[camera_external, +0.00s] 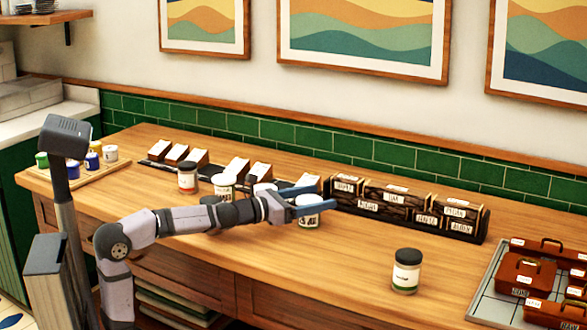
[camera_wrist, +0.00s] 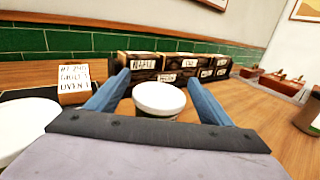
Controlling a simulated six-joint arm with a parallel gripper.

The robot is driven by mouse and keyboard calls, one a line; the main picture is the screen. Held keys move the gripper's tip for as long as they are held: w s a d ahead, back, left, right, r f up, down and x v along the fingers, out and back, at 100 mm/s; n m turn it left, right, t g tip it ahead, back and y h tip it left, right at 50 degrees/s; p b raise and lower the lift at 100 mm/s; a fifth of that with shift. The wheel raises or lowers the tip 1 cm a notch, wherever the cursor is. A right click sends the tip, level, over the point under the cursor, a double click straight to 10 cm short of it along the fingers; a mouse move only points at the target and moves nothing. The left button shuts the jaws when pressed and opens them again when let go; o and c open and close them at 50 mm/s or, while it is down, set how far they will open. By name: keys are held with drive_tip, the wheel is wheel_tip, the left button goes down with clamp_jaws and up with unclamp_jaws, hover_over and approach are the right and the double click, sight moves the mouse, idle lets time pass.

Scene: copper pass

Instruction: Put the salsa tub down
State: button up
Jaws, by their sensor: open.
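A white-lidded tub (camera_external: 309,214) stands upright on the counter, its dark lettering partly readable and seeming to end in "SA". My gripper (camera_external: 322,198) is open, with its blue fingers on either side of this tub near its lid. In the wrist view, the tub's round white lid (camera_wrist: 159,97) lies between the spread fingers (camera_wrist: 158,76). I cannot tell whether either finger touches it. The tub appears to rest on the wood, but its base is partly hidden in the wrist view.
A dark rack of labelled boxes (camera_external: 405,210) stands just behind and right. Another white-lidded tub (camera_external: 224,188) and a dark-lidded jar (camera_external: 187,178) stand left. A green-banded jar (camera_external: 406,272) stands front right, near a metal tray (camera_external: 488,296). Clear wood lies between.

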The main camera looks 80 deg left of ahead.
drive_tip(key=shift+s+d, duration=0.25)
drive_tip(key=shift+s, duration=1.05)
drive_tip(key=shift+s+d, duration=0.25)
drive_tip(key=shift+s, duration=1.05)
